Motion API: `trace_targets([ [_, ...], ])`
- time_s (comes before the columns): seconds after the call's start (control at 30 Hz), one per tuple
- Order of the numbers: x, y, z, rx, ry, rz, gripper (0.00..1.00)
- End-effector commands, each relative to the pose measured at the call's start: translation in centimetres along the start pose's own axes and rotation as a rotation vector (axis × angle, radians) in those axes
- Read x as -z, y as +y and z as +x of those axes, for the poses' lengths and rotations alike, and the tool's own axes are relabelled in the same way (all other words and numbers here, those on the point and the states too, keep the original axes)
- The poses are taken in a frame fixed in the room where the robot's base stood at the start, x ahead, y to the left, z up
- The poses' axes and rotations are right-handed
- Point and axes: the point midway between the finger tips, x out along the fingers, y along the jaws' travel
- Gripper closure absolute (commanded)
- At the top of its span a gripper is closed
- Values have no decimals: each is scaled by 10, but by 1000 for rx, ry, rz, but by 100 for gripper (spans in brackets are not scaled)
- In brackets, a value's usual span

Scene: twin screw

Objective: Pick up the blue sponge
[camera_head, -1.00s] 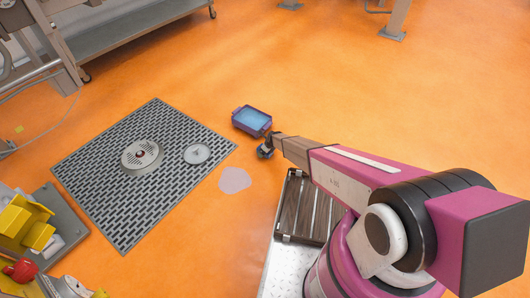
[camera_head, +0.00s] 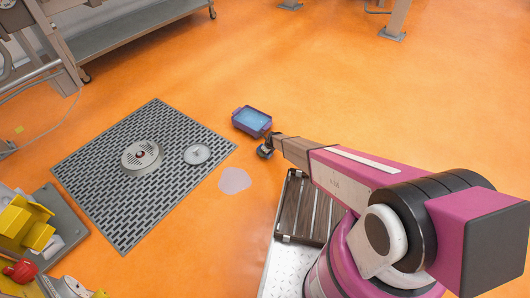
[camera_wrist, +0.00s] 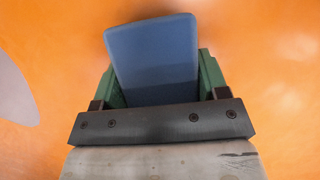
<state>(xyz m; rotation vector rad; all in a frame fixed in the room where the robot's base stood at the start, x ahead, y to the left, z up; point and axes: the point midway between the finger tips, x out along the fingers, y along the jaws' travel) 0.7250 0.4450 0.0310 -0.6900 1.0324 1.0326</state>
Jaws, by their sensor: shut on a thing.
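The blue sponge (camera_wrist: 153,52) shows in the wrist view, standing between the two green fingers of my gripper (camera_wrist: 160,82). My gripper is shut on it, and the sponge sticks out beyond the fingertips, tilted slightly to the left. Its lower part is hidden behind the dark gripper bar. In the head view my gripper (camera_head: 265,151) is small, just below and right of the purple tub (camera_head: 268,129). The sponge is too small there to tell from the gripper. Orange floor shows around the sponge in the wrist view.
The purple tub holds light blue contents. A pale puddle (camera_head: 234,180) lies on the orange floor left of my gripper. A dark floor grate (camera_head: 110,185) with round covers lies farther left. Yellow machinery (camera_head: 25,225) stands at lower left. The floor at upper right is open.

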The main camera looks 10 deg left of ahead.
Motion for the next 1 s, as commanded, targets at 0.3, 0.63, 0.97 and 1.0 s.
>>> trace_targets([
  [0.3,-15,1,-41,1,-1,0,55],
  [0.63,-52,68,-73,0,-1,-3,55],
  [0.97,-73,106,-89,0,0,-1,55],
  [1.0,-74,108,-90,0,0,-1,55],
])
